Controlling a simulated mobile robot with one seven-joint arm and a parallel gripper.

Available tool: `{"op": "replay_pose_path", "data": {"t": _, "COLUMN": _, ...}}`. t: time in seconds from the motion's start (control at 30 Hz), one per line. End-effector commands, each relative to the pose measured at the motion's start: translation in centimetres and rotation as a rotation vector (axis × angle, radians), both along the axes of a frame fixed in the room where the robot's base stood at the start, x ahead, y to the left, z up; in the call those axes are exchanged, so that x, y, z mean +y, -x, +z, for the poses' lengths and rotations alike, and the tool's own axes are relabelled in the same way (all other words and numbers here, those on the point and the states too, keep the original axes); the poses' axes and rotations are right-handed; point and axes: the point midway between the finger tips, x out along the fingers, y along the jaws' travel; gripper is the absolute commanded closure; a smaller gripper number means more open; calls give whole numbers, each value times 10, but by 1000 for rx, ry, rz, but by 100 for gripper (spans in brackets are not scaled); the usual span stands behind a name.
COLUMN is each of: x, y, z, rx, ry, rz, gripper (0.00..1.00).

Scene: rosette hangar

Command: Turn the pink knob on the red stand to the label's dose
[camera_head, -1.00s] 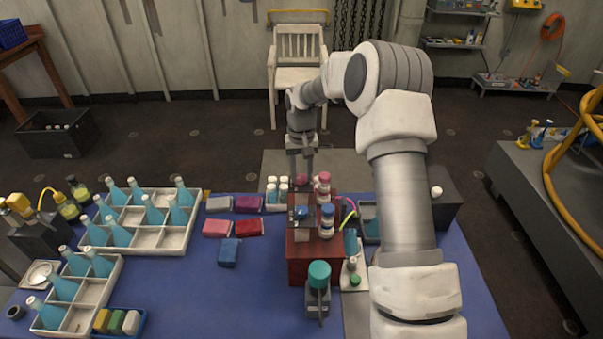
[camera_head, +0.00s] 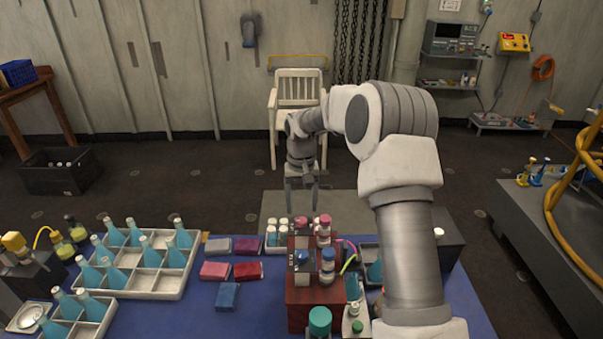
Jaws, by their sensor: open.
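The red stand (camera_head: 309,300) is a dark red wooden block on the blue table. A small pink knob (camera_head: 300,222) shows at its far end, and a blue knob (camera_head: 302,257) sits nearer on its top. Pale label plates lie by the knobs, too small to read. My gripper (camera_head: 301,203) points down with its two fingers apart, empty, and appears just beyond and above the pink knob, not touching it. The pink knob's pointer and scale cannot be made out.
Pink-capped (camera_head: 324,222) and blue-capped (camera_head: 328,255) bottles stand at the stand's right side. White-capped vials (camera_head: 271,232) stand behind left. A teal-capped bottle (camera_head: 320,321) is in front. Coloured folded cloths (camera_head: 215,270) and a bottle tray (camera_head: 150,288) lie left.

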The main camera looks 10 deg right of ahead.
Motion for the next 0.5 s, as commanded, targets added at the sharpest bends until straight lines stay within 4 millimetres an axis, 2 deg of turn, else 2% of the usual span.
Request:
{"op": "replay_pose_path", "data": {"t": 0.1, "x": 0, "y": -1, "z": 32, "rx": -7, "ry": 2, "rz": 1, "gripper": 31}}
{"op": "replay_pose_path", "data": {"t": 0.3, "x": 0, "y": -1, "z": 80, "rx": -5, "ry": 1, "rz": 1, "gripper": 31}}
{"op": "replay_pose_path", "data": {"t": 0.5, "x": 0, "y": 0, "z": 115, "rx": -2, "ry": 0, "rz": 1, "gripper": 31}}
